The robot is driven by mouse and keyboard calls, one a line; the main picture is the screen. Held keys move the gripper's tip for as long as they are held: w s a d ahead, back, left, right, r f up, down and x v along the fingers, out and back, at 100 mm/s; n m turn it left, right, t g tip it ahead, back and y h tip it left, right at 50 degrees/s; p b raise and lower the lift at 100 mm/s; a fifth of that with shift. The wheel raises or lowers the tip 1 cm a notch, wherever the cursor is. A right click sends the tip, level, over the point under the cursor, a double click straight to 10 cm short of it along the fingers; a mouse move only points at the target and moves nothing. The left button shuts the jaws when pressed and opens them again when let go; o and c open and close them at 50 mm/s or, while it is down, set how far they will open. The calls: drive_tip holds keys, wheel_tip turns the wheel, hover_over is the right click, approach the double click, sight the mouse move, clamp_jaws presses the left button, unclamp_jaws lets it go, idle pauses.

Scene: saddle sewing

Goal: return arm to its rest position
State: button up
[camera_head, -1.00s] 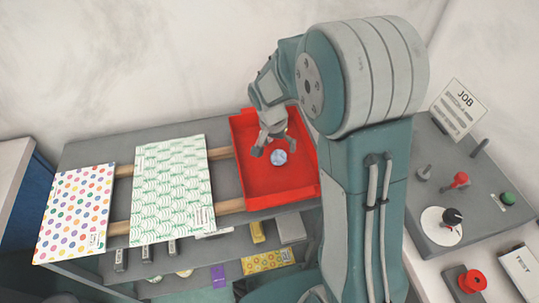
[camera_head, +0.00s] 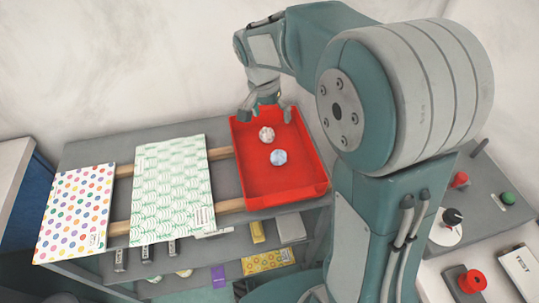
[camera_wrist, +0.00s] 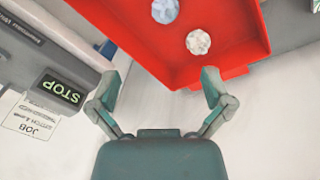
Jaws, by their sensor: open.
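My gripper (camera_head: 264,112) is open and empty, over the far edge of the red tray (camera_head: 300,180) in the head view. In the wrist view my gripper (camera_wrist: 160,88) has its two fingers spread apart, with nothing between them, and the tray (camera_wrist: 185,75) lies beyond the fingertips. In the tray are a whitish ball (camera_head: 267,134) and a pale blue ball (camera_head: 279,158), a small distance apart. The wrist view also shows the whitish ball (camera_wrist: 198,42) and the blue ball (camera_wrist: 165,11). My arm reaches across from the right.
A dotted sheet (camera_head: 75,212) and a green-patterned sheet (camera_head: 172,182) lie on wooden rails left of the tray. Small items fill a lower shelf. At right is a panel with a red button (camera_head: 472,281) and a green button (camera_head: 508,198). A STOP sign (camera_wrist: 62,91) shows in the wrist view.

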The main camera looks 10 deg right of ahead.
idle(0.3)
drive_tip(key=s+d+r+n+t+y, duration=0.1)
drive_tip(key=s+r+n+t, duration=0.2)
drive_tip(key=s, duration=0.7)
drive_tip(key=s+d+r+n+t+y, duration=0.1)
drive_tip(key=s+r+n, duration=0.3)
drive_tip(key=s, duration=0.7)
drive_tip(key=shift+d+r+t, duration=0.15)
drive_tip(key=shift+r+t, duration=0.3)
drive_tip(key=shift+t, duration=0.45)
drive_tip(key=shift+s, duration=0.1)
drive_tip(key=shift+c, duration=0.3)
